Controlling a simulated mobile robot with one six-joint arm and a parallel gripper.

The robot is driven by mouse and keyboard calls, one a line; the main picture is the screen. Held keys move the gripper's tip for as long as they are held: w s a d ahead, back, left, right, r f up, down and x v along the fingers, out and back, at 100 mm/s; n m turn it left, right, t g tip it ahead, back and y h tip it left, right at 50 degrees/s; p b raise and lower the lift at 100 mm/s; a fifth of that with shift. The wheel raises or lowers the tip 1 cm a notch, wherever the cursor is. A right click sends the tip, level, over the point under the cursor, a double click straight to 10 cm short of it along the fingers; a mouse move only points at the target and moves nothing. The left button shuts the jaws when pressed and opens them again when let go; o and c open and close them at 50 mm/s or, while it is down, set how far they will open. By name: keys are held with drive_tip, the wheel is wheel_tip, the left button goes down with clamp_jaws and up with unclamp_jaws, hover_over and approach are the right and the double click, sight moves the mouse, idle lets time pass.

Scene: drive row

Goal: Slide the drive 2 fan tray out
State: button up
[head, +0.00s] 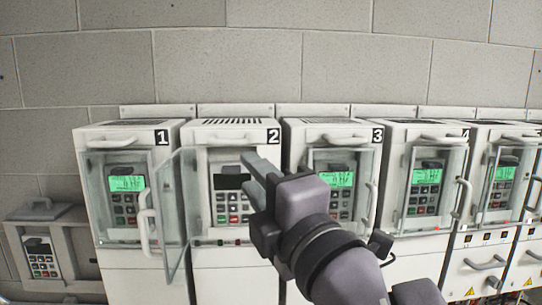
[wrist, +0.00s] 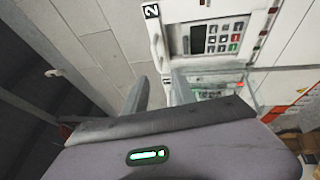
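Drive 2 (head: 203,180) is a white cabinet marked "2", second from the left in the head view. Its glass door (head: 172,213) is swung open to the left. Its panel has a dark display (head: 230,182) and a keypad. The fan tray appears to be the top front part with a pale handle (head: 228,141); the handle also shows in the wrist view (wrist: 157,52). My gripper (head: 252,172) is in front of drive 2, its fingers apart and empty. In the wrist view the fingers (wrist: 160,92) point toward the drive, below the handle.
Drive 1 (head: 90,195) stands left and drive 3 (head: 300,200) right, with more drives further right. Their glass doors are shut and displays lit green. The open door's handle (head: 146,222) juts out before drive 1. A smaller unit (head: 40,255) sits low at left.

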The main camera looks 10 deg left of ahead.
sight(231, 144)
drive_tip(key=p+x, duration=0.1)
drive_tip(key=x, duration=0.3)
drive_tip(key=p+x, duration=0.1)
drive_tip(key=x, duration=0.3)
drive_tip(key=p+x, duration=0.1)
drive_tip(key=x, duration=0.3)
drive_tip(key=shift+w+d+r, duration=0.15)
drive_tip(key=shift+d+r, duration=0.15)
drive_tip(key=shift+r, duration=0.1)
drive_tip(key=shift+a, duration=0.1)
clamp_jaws()
idle(0.4)
